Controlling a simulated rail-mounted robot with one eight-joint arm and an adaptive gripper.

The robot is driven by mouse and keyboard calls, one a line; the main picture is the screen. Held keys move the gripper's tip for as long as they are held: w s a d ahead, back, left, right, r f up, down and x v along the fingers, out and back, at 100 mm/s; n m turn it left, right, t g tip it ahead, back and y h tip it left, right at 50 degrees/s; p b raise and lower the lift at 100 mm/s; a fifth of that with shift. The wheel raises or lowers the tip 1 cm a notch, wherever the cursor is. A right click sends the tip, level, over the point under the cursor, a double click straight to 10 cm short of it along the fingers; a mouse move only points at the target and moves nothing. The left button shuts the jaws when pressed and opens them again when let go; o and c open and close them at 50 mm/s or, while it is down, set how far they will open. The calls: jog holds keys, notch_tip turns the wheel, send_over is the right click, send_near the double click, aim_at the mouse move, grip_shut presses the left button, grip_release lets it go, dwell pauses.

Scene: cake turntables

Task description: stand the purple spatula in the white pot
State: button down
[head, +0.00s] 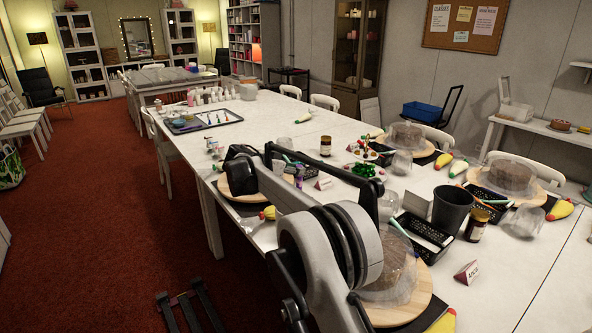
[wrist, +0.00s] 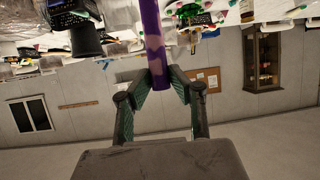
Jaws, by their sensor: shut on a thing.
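In the wrist view, which is upside down, my gripper (wrist: 158,76) is shut on the purple spatula (wrist: 152,30). The fingers hold it near one end, and its long purple shaft runs up out of the picture, so its far end is not seen. In the head view my arm fills the lower middle and the fingers cannot be made out clearly. A small whitish vessel (head: 388,206) stands on the table just right of my arm, partly hidden; I cannot tell whether it is the white pot. The spatula is held apart from any vessel I can make out.
The long white table (head: 330,122) is crowded on the right. A dark grey pot (head: 455,208), a black basket (head: 424,233), brown jars (head: 476,225) and covered cakes (head: 512,176) stand there. A tray (head: 205,120) lies farther back. Some bare tabletop shows mid-table.

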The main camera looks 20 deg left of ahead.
jog(key=c, duration=1.5)
grip_release()
jog(key=v, duration=1.2)
